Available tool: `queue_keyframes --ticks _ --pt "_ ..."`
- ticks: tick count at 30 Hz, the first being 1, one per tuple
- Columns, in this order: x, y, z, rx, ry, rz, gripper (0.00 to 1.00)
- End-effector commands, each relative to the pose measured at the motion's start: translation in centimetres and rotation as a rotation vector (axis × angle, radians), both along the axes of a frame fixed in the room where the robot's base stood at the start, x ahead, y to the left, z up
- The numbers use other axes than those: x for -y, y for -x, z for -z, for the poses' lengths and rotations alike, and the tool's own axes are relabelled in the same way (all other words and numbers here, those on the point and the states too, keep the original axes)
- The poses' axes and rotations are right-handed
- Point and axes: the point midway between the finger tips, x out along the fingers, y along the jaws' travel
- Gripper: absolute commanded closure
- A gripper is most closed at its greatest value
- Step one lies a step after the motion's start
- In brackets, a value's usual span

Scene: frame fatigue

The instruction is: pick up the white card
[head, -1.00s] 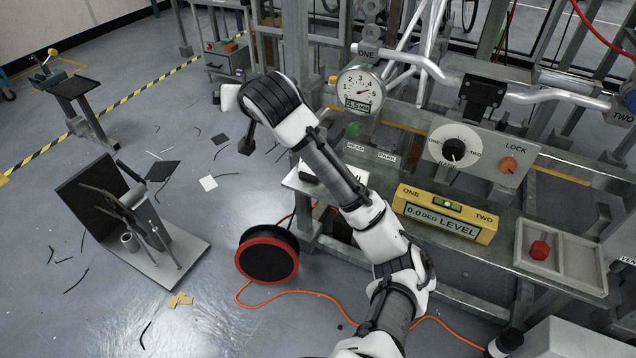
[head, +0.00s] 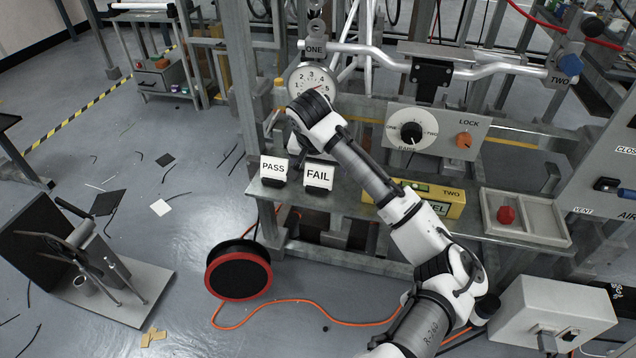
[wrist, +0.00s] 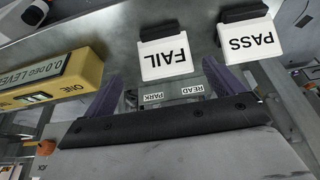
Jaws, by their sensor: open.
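Two white cards stand upright in dark holders on the bench's left end: the PASS card (head: 273,169) and the FAIL card (head: 318,176). A plain white square (head: 161,207) lies flat on the floor to their left. In the wrist view the FAIL card (wrist: 165,58) appears upside down ahead of my gripper (wrist: 166,88), and the PASS card (wrist: 250,38) is to its right. My gripper's two purple fingers are spread apart, with nothing held between them. In the head view my wrist is above and behind the cards, and the fingers are mostly hidden.
A yellow level (head: 448,202) sits right of the cards, partly behind my arm. A tray (head: 545,222) with a red knob is farther right. A dial gauge (head: 312,78) is near my wrist. A cable reel (head: 238,270) and dark scraps are on the floor.

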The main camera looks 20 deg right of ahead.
Motion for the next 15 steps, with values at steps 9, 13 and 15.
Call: queue_keyframes --ticks 9,13,15 --pt "0.3 -1.1 2.7 -0.001 0.003 0.001 0.06" --pt "0.5 -1.8 4.6 0.000 0.002 0.001 0.06" --pt "0.6 -2.0 5.2 0.000 0.002 0.000 0.06"
